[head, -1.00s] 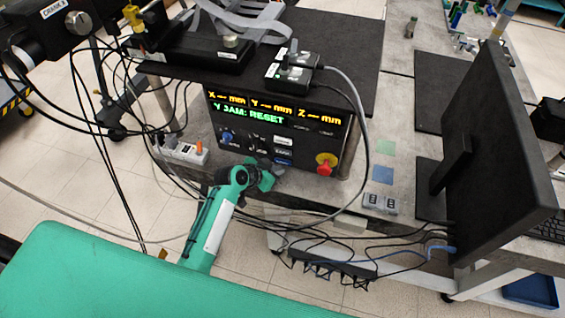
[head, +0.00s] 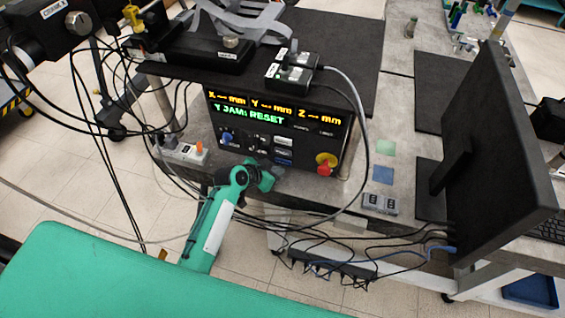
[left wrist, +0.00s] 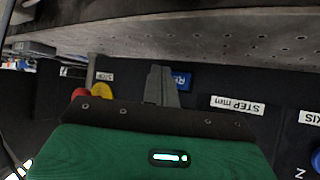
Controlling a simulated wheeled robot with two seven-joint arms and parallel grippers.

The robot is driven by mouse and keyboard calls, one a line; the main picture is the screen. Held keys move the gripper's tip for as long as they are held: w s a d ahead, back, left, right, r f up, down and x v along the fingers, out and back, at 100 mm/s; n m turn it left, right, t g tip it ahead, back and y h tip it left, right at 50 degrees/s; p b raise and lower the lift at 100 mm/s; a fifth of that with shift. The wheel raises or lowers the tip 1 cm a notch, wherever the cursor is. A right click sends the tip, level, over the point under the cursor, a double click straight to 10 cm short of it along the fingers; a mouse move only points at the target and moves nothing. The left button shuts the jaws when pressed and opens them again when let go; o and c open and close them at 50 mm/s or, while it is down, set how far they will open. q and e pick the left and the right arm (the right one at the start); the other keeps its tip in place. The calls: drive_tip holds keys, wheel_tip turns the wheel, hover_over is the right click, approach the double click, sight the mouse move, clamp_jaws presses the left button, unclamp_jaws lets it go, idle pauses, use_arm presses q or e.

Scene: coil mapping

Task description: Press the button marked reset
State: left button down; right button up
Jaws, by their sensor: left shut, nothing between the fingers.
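The black control panel (head: 225,167) stands on the bench, with a lit display (head: 248,115) that reads "Y JAM: RESET". A blue button (head: 283,162) sits at the bottom of its middle column of buttons. In the left wrist view, upside down, a blue button (left wrist: 182,80) shows the letters "RE", the rest hidden behind my fingers. My left gripper (head: 277,172) is shut and empty, just below and in front of that button. Its grey fingertips also show in the left wrist view (left wrist: 160,72), overlapping the button's edge. I cannot tell whether they touch it. My right gripper is not in view.
A red and yellow stop knob (head: 325,163) is at the panel's lower right. A "STEP mm" label (left wrist: 238,105) is beside the blue button. A loose cable loops in front of the panel. A monitor (head: 490,150) stands at the right.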

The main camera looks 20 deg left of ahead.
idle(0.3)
use_arm(q)
drive_tip(key=shift+w, duration=0.1)
idle(0.3)
drive_tip(key=shift+w, duration=0.25)
drive_tip(key=shift+w, duration=0.45)
idle(0.5)
idle(0.3)
drive_tip(key=shift+s, duration=0.85)
